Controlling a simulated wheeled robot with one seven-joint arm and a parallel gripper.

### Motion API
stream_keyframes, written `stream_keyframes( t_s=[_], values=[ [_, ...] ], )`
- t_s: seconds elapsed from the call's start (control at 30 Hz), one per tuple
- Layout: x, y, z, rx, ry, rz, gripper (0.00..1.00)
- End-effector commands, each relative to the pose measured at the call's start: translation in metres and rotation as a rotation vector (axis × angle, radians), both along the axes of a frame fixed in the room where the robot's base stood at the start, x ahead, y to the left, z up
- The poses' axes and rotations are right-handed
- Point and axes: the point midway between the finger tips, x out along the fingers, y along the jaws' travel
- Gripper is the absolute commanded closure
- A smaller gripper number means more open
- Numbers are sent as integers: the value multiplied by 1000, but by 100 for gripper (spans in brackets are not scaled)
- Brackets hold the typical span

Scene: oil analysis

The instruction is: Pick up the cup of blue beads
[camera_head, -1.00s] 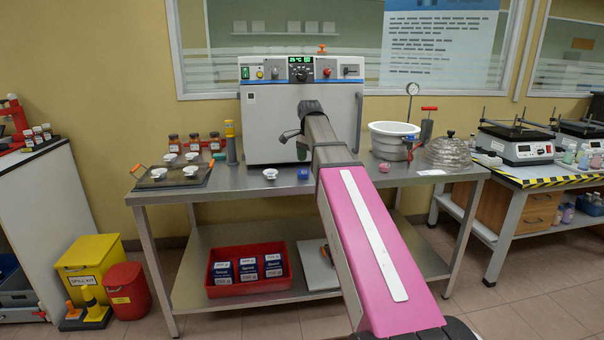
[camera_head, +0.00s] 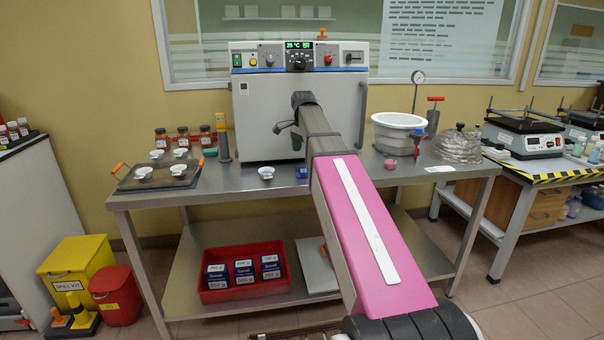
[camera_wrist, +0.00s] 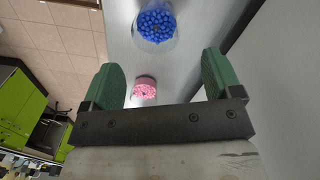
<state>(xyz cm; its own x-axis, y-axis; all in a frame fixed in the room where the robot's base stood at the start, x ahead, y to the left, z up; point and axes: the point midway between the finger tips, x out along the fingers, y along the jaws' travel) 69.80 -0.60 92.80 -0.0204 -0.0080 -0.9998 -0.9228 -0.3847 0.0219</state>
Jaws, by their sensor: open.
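The cup of blue beads (camera_wrist: 155,25) is a clear cup at the top middle of the wrist view, ahead of my gripper (camera_wrist: 162,72). My gripper's two green fingers are wide apart with nothing between them at the tips; they do not touch the cup. In the head view the blue cup (camera_head: 302,172) is small, on the steel bench (camera_head: 330,188) just left of my arm. My gripper is mostly hidden behind my arm there. A cup of pink beads (camera_wrist: 144,90) appears between the fingers in the wrist picture, apart from them; it also stands right of my arm (camera_head: 390,164).
A grey oven-like machine (camera_head: 255,115) stands behind the blue cup. A white cup (camera_head: 266,172) sits to its left. Further left is a tray (camera_head: 160,178) with several white cups. A white basin (camera_head: 399,130) stands behind the pink cup. The bench front is mostly clear.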

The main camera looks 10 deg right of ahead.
Motion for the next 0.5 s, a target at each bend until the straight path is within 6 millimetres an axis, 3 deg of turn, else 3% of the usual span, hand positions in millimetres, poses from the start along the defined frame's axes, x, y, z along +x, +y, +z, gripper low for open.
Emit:
stream_keyframes(
  t_s=[0.27, 0.5],
  values=[
    [-2, 0, -20, 0, 0, 0, 16],
    [-6, 1, -50, 0, 1, 0, 16]
  ],
)
